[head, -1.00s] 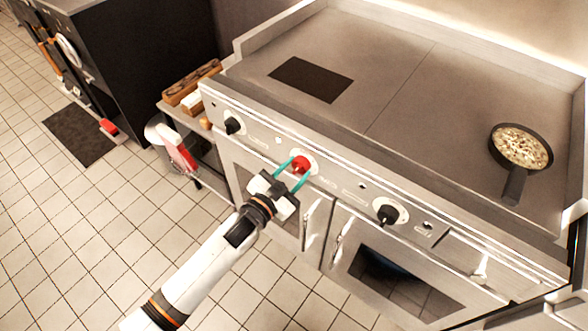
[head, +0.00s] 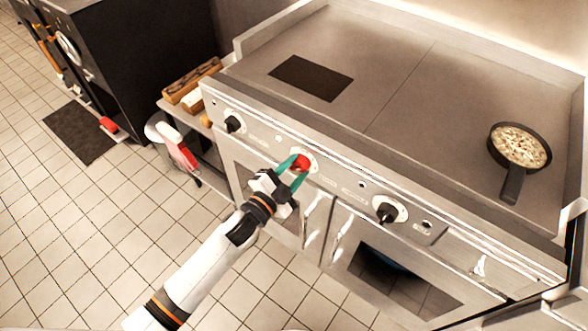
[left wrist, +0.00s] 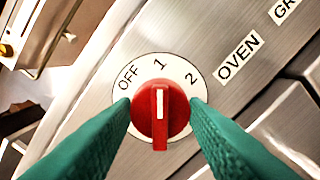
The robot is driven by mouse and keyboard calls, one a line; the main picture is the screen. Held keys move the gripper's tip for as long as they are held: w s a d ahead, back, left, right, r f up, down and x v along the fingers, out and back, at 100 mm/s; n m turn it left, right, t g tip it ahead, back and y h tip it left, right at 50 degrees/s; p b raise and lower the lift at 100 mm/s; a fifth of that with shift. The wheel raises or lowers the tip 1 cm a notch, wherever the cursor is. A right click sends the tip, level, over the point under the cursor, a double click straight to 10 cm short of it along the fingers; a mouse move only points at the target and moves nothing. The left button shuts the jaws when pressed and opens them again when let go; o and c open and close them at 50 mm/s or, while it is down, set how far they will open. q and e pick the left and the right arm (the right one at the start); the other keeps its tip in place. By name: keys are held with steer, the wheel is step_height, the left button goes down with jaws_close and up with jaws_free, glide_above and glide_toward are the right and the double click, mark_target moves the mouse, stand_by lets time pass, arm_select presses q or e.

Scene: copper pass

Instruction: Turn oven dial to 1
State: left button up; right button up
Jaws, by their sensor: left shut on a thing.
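In the left wrist view the dial (left wrist: 160,131) is on a white round plate marked OFF, 1 and 2, beside an OVEN label (left wrist: 239,57). Its white pointer line points straight up at the 1 (left wrist: 160,62). My left gripper (head: 294,170) has its teal fingers shut on the dial, one on each side; the fingers also show in the left wrist view (left wrist: 160,108). My right gripper is not in view.
Black knobs sit on the same panel to the left (head: 234,124) and right (head: 388,213). Oven doors with handles (head: 336,243) lie below. A pan of food (head: 520,147) stands on the griddle top (head: 400,85). The tiled floor is open at left.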

arm_select(q)
steer(key=o, duration=1)
steer(key=shift+b+v, duration=0.45)
steer(key=shift+v, duration=5.55)
steer(key=shift+f, duration=0.1)
